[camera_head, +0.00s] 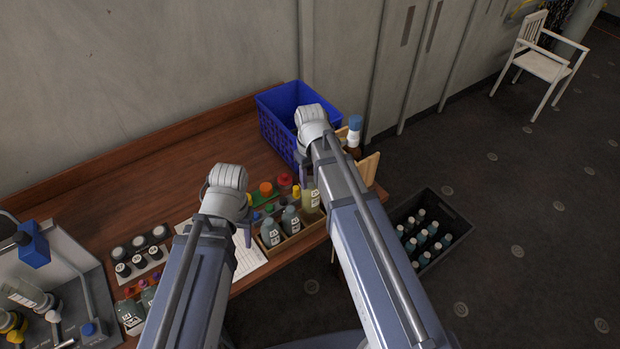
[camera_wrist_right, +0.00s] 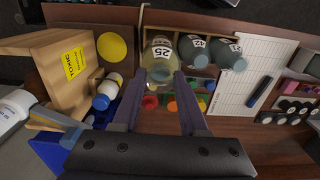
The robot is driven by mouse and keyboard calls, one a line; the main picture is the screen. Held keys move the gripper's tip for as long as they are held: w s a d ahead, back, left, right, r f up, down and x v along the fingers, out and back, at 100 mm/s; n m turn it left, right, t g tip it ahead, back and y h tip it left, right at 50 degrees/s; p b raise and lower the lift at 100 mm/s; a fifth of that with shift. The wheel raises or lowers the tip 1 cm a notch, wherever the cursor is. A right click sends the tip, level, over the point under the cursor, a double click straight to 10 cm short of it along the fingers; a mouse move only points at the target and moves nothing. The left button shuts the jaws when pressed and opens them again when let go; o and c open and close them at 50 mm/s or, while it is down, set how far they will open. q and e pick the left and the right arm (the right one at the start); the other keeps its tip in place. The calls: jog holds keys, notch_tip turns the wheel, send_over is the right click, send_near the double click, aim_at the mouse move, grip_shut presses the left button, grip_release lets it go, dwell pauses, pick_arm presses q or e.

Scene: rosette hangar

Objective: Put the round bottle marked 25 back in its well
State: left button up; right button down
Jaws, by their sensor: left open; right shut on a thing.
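The round bottle marked 25 (camera_wrist_right: 161,50) is pale yellow and shows its label in the right wrist view. In the head view the bottle (camera_head: 311,200) is at the right part of the wooden rack (camera_head: 300,243). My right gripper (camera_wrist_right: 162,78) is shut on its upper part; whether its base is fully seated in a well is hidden. Grey bottles marked 42 (camera_wrist_right: 193,50) and 21 (camera_wrist_right: 231,54) stand beside it in the rack. My left gripper (camera_head: 246,232) is open and empty, left of the rack.
A blue basket (camera_head: 275,120) stands behind my right arm. A white-and-blue bottle (camera_head: 354,133) is near the wooden holder at the right. A white sheet (camera_head: 250,262) lies left of the rack. Small dark jars (camera_head: 140,243) stand further left. A dark crate of bottles (camera_head: 455,225) is on the floor.

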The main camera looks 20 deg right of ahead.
jog(key=shift+w+d+f, duration=0.1)
jog(key=shift+d+f, duration=0.05)
jog(key=shift+f, duration=0.1)
jog(key=shift+f+b, duration=0.7)
jog(key=shift+b, duration=0.2)
notch_tip(320, 180, down, 6)
jog(key=b, duration=0.5)
jog(key=shift+r+b, duration=0.15)
jog(key=shift+b, duration=0.2)
jog(key=shift+f, duration=0.25)
dwell(0.5)
dwell(0.5)
jog(key=shift+c, duration=1.8)
grip_release()
jog(key=shift+o, duration=0.3)
jog(key=o, duration=0.3)
